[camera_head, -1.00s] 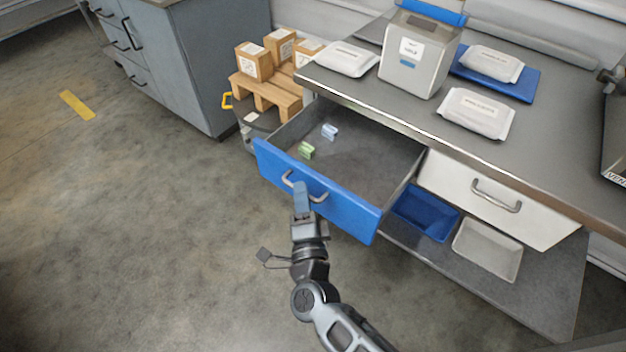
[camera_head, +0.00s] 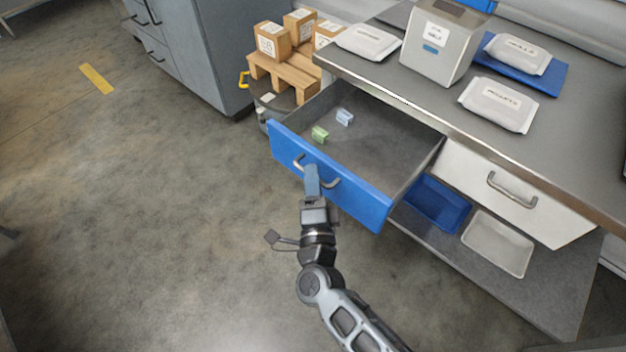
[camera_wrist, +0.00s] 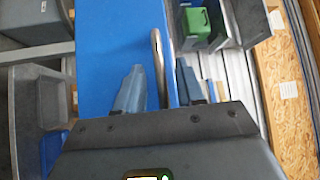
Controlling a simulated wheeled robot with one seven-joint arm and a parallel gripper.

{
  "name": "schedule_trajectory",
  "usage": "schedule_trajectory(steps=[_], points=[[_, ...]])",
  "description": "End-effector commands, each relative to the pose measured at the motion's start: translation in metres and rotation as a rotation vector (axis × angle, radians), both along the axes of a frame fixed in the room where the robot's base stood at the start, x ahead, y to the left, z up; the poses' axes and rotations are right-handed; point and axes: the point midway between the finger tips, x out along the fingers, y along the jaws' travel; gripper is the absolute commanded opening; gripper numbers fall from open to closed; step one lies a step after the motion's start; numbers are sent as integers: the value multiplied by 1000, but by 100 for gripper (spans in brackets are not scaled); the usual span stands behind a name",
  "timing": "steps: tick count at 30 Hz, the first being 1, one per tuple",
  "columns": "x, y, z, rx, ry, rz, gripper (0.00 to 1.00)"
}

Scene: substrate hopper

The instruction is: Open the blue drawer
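The blue drawer (camera_head: 352,192) is pulled well out from under the grey counter, and its inside shows. Its curved metal handle (camera_head: 331,184) is on the front face. My gripper (camera_head: 312,180) is at the handle, in front of the drawer. In the wrist view, the handle bar (camera_wrist: 158,55) passes between the two fingers of my gripper (camera_wrist: 163,90). The fingers stand apart, with a clear gap on the left of the bar and a narrow one on the right. A green block (camera_head: 320,134) and a light blue block (camera_head: 344,117) lie inside the drawer.
A white-fronted drawer (camera_head: 540,210) is shut to the right. A blue bin (camera_head: 436,204) and a pale bin (camera_head: 497,243) sit on the shelf below. White packets and a grey hopper (camera_head: 436,48) stand on the counter (camera_head: 425,98). Floor left of the drawer is clear.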

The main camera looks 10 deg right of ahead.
Motion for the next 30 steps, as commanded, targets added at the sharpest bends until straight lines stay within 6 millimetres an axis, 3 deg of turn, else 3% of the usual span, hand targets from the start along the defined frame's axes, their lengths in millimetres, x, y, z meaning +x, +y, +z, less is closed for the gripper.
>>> schedule_trajectory(steps=[15,30], points=[[-67,10,-11,-1,2,0,38],[-76,12,-11,0,1,1,38]])
